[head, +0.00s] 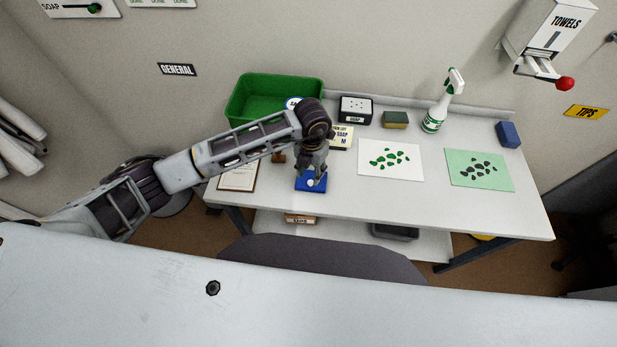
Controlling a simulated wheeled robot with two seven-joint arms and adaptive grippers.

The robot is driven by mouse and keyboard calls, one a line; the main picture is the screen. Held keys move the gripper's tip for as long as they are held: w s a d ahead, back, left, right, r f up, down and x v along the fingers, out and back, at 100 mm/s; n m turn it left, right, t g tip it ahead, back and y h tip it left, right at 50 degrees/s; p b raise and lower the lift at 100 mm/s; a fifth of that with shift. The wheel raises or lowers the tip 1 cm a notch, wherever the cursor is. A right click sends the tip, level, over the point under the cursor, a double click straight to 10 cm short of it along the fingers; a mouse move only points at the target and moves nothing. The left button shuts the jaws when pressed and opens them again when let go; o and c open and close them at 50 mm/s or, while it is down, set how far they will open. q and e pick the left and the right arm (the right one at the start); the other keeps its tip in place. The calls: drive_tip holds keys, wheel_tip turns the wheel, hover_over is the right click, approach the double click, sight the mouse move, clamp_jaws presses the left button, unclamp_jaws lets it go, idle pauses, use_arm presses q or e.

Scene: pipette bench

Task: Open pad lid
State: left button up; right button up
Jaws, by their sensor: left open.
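A small blue pad (312,187) lies near the front edge of the white bench, left of the middle. A pale shape shows on its top. I cannot tell whether its lid is shut or raised. My left gripper (311,178) points down right over the pad, its fingers apart. It hides the back part of the pad, and I cannot tell whether the fingers touch it. My right gripper is not in view.
A green bin (262,92), a soap box (356,109), a sponge (395,119) and a spray bottle (437,112) stand along the back. White (391,172) and green (463,183) sheets with dark blots lie to the right. A clipboard (237,178) lies left.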

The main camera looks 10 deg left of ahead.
sight(310, 182)
use_arm(q)
drive_tip(key=shift+f+p, duration=0.3)
drive_tip(key=shift+f, duration=2.25)
clamp_jaws()
